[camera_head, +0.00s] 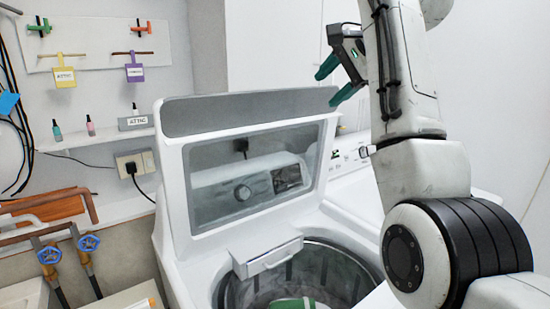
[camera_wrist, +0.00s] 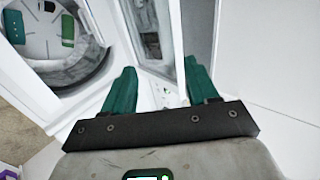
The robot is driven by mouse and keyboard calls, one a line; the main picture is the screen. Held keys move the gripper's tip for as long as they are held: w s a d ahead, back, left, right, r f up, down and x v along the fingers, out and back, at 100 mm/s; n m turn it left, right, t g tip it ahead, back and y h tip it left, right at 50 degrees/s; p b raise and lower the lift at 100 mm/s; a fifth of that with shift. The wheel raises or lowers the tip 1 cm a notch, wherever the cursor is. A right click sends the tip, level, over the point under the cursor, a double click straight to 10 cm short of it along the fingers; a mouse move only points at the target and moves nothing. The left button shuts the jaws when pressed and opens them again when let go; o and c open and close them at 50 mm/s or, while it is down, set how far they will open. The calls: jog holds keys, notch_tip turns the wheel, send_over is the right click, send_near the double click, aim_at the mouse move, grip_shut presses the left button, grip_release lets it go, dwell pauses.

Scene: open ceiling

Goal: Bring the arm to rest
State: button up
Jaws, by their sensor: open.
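My arm is raised on the right side of the head view, with its white links bent at a black-banded joint. My gripper (camera_head: 335,82) is held high, above and just right of the raised washer lid (camera_head: 250,111). Its two green fingers are spread apart with nothing between them. In the wrist view my gripper (camera_wrist: 159,70) is also open and empty, with the washer's drum off to the upper left. I cannot tell the exact distance between the fingers and the lid.
The top-loading washer (camera_head: 190,262) stands open below, with green items (camera_head: 292,303) inside its drum. A second white machine (camera_head: 348,165) is behind it. A shelf (camera_head: 95,140) with small bottles, hooks with tags and blue-handled valves (camera_head: 48,255) are at left.

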jog(key=s+d+f+n+h, duration=0.1)
jog(key=d+f, duration=0.1)
jog(key=f, duration=0.8)
jog(key=d+f+n+h, duration=0.1)
jog(key=d+f, duration=0.1)
jog(key=f, duration=0.8)
jog(key=s+d+f+n+g+h, duration=0.1)
jog(key=s+d+f, duration=0.1)
jog(key=s+f, duration=0.55)
jog(key=s+d+f+n, duration=0.2)
jog(key=s+f, duration=0.2)
jog(key=f, duration=0.6)
jog(key=s+d+f+n+g+h, duration=0.1)
jog(key=s+d+f, duration=0.2)
jog(key=s+f, duration=0.35)
jog(key=s+d+f+n+g, duration=0.1)
jog(key=s+f, duration=0.4)
jog(key=s, duration=0.6)
jog(key=s+d+f+n+g+h, duration=0.1)
jog(key=s+d+f+g, duration=0.1)
jog(key=s+f, duration=0.4)
jog(key=s+d+f+n+g, duration=0.1)
jog(key=s+f, duration=0.5)
jog(key=s, duration=1.1)
jog(key=shift+d+n+g+h, duration=0.4)
jog(key=shift+n+g, duration=0.2)
